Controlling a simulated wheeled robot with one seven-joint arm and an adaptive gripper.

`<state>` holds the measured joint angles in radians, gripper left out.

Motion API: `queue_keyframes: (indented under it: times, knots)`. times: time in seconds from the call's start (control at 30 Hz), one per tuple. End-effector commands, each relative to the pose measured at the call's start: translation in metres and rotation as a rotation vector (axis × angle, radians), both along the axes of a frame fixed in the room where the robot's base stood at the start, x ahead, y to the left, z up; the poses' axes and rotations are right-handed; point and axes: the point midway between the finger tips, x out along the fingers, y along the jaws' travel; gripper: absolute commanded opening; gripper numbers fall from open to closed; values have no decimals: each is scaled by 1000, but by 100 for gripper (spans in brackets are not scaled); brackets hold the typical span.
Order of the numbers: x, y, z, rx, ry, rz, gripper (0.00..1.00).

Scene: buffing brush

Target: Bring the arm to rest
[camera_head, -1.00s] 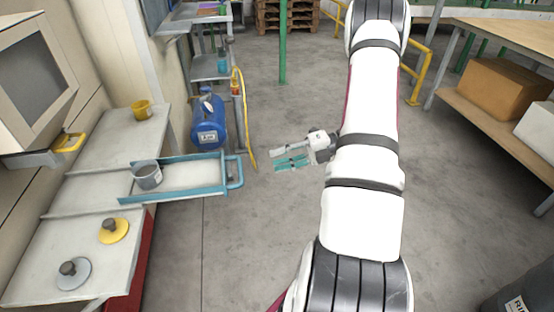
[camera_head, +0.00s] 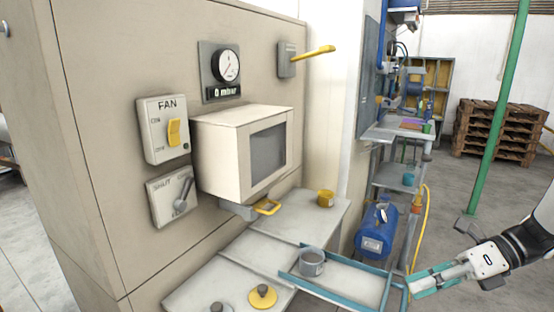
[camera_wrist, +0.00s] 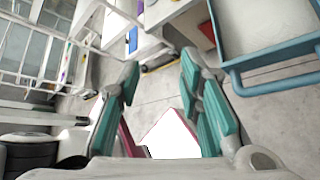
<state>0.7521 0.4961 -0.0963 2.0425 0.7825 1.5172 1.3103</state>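My gripper (camera_head: 436,279), with teal finger pads, is at the lower right of the head view. It points left, close in the picture to the handle end of the blue-framed tray (camera_head: 388,282). In the wrist view my gripper (camera_wrist: 160,72) has its two fingers well apart with nothing held between them. The tray's blue handle (camera_wrist: 275,88) shows to the right of the fingers, apart from them. Only the end of my arm shows in the head view; the rest is out of frame.
A grey cup (camera_head: 312,263) stands on the tray. A bench (camera_head: 215,284) holds a yellow cup (camera_head: 326,198) and a yellow knobbed disc (camera_head: 262,297). A control panel (camera_head: 90,120) rises at left. A blue tank (camera_head: 377,228) and green post (camera_head: 498,115) stand behind.

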Motion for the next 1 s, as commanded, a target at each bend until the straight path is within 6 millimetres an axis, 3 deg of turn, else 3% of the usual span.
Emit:
queue_keyframes:
  times: [0.03, 0.2, 0.5, 0.73, 1.0]
  knots:
    - [-6, 16, 14, -51, -63, 89, 33]
    - [-35, 62, 46, -204, -275, 400, 33]
    - [-102, 116, 81, -417, -649, 985, 33]
    - [-155, 133, 91, -541, -921, 1455, 33]
    - [-197, 131, 90, -635, -1155, 1926, 33]
